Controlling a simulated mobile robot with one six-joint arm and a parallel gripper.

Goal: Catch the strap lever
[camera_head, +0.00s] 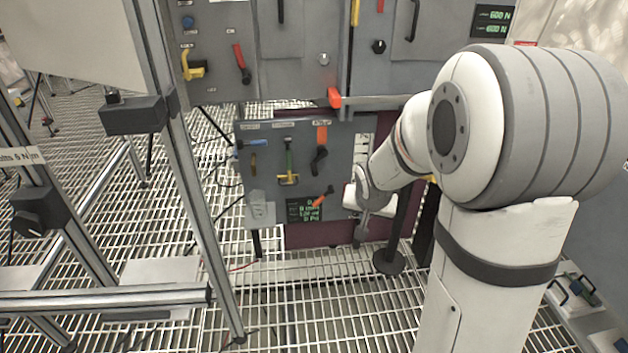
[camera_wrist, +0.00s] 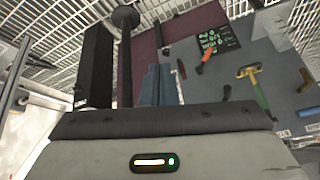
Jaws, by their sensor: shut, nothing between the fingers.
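No label that I can read names the strap lever, so I cannot tell which handle it is. The grey panel (camera_head: 270,190) carries an orange lever (camera_head: 322,196) beside its display, a green lever with a yellow crossbar (camera_head: 289,166), a black lever (camera_head: 319,158) and a blue handle (camera_head: 252,144). In the wrist view, the orange lever (camera_wrist: 208,58) and the green-yellow lever (camera_wrist: 255,86) show upside down. My gripper (camera_head: 360,225) is at the panel's right side, partly hidden by my wrist. Its bluish fingers (camera_wrist: 158,84) are together, empty, and apart from the levers.
A dark post on a round foot (camera_head: 388,262) stands just right of my gripper. A metal frame (camera_head: 195,170) stands at left. The grated floor in front is mostly open.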

